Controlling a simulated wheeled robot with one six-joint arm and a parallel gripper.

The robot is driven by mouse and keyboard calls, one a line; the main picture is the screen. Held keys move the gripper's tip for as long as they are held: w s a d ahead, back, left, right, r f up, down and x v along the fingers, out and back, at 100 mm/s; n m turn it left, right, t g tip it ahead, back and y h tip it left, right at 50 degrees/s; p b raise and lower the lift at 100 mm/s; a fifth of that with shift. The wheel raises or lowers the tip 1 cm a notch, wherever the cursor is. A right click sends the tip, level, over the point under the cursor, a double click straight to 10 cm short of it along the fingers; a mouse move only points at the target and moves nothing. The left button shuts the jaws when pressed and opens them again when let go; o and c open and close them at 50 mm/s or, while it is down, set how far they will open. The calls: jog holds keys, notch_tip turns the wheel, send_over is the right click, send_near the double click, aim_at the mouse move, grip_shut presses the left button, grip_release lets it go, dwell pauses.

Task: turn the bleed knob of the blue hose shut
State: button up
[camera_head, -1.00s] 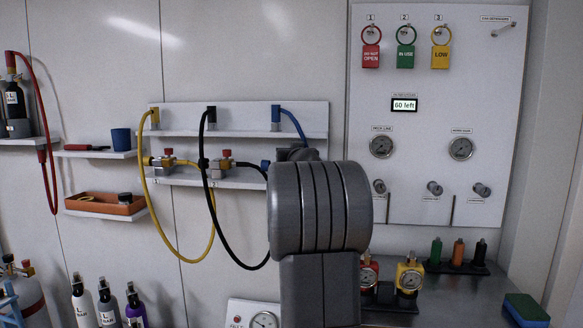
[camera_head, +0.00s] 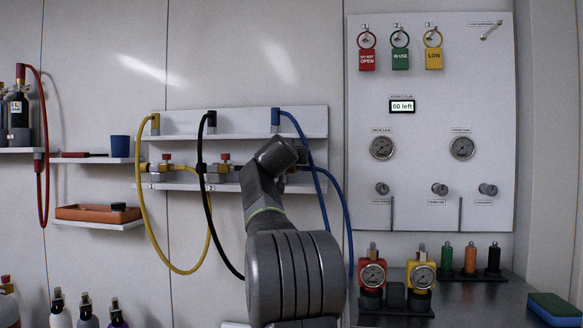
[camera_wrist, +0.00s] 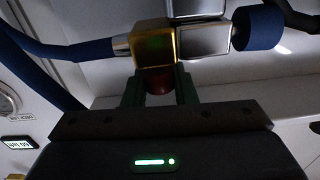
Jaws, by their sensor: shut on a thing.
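The blue hose (camera_head: 299,127) hangs from the rack at the back and loops down to the right behind my arm in the head view. In the wrist view the blue hose (camera_wrist: 85,50) runs to a brass and steel fitting (camera_wrist: 155,45). A dark red bleed knob (camera_wrist: 158,80) sits on the brass block. My gripper (camera_wrist: 159,88) has its two green fingers on either side of this knob and is shut on it. In the head view my arm hides the knob and the fingertips.
The yellow hose (camera_head: 142,195) and black hose (camera_head: 203,160) hang left of my arm on the same shelves, with their own red knobs. A white gauge panel (camera_head: 430,130) with tags stands to the right. Two gauges (camera_head: 373,275) (camera_head: 421,275) stand on the bench below.

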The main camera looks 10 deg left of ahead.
jog(key=shift+f+h, duration=0.3)
jog(key=shift+h, duration=0.1)
jog(key=m+h+b, duration=0.1)
jog(key=m+h, duration=0.1)
jog(key=shift+w+a+h, duration=0.1)
jog(key=shift+h, duration=0.3)
jog(key=m+h, duration=0.1)
jog(key=h, duration=0.1)
jog(key=m+g+h+p, duration=0.1)
jog(key=shift+r+m+h+p, duration=0.3)
jog(key=shift+m+h, duration=0.1)
jog(key=m+g+h+p, duration=0.1)
jog(key=h+p, duration=0.1)
jog(key=shift+r+m+g+h, duration=0.15)
jog(key=shift+m+g+h, duration=0.15)
jog(key=shift+m+g, duration=0.1)
jog(key=m+g+h+p, duration=0.2)
jog(key=h+p, duration=0.1)
jog(key=p, duration=0.2)
jog(key=shift+m, duration=0.3)
jog(key=m+g+h+p, duration=0.1)
jog(key=p, duration=0.1)
jog(key=shift+f+g+p, duration=0.2)
jog(key=shift+g+p, duration=0.1)
jog(key=shift+g, duration=0.1)
jog(key=shift+f+m+h, duration=0.15)
jog(key=shift+m+h, duration=0.15)
jog(key=shift+h, duration=0.2)
